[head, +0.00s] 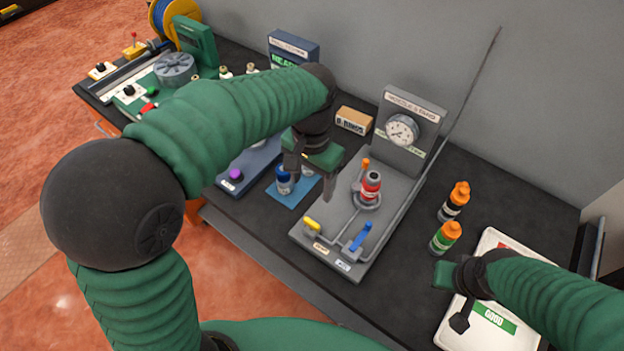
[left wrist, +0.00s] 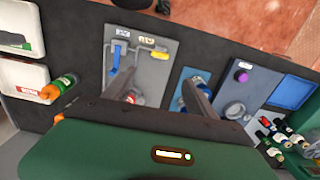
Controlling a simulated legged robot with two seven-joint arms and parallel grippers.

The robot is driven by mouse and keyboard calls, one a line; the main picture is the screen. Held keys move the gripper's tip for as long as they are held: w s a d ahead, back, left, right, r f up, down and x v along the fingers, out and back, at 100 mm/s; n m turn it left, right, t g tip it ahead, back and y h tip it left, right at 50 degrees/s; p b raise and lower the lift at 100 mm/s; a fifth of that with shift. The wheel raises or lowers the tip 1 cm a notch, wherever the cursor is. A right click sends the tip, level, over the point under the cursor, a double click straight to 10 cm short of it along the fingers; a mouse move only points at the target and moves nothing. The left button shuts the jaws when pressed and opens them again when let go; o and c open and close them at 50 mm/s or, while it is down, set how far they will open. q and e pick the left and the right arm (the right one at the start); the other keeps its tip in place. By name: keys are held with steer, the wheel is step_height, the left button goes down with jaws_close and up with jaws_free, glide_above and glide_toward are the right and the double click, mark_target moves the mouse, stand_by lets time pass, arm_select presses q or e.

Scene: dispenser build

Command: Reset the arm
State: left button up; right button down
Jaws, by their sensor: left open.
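My left arm comes in from the left and reaches over the bench in the head view. Its gripper (head: 312,180) hangs over the bench between the blue mat and the grey gauge fixture. The jaws are apart with nothing between them. In the left wrist view the two fingers (left wrist: 158,85) stand apart, one in front of the fixture and one in front of the blue mat. My right gripper (head: 458,300) is at the lower right over the white tray marked GOOD; its jaw state is unclear.
The grey fixture (head: 385,195) holds a red bottle (head: 370,186) and a gauge (head: 402,130). A blue-topped bottle (head: 284,180) stands on the blue mat (head: 300,192). Two orange-capped bottles (head: 455,200) (head: 445,238) stand near the white tray (head: 494,240). A box (head: 353,121) sits behind.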

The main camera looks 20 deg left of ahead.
stand_by(0.3)
arm_select(q)
steer(key=s+a+f+n+t, duration=0.2)
steer(key=s+a+f+n, duration=0.1)
steer(key=s+a+f, duration=0.4)
step_height(320, 180, down, 4)
steer(key=s, duration=0.2)
steer(key=shift+s+n+t, duration=0.3)
steer(key=shift+s+n, duration=0.05)
steer(key=shift+n, duration=0.05)
steer(key=shift+f, duration=0.1)
stand_by(1.1)
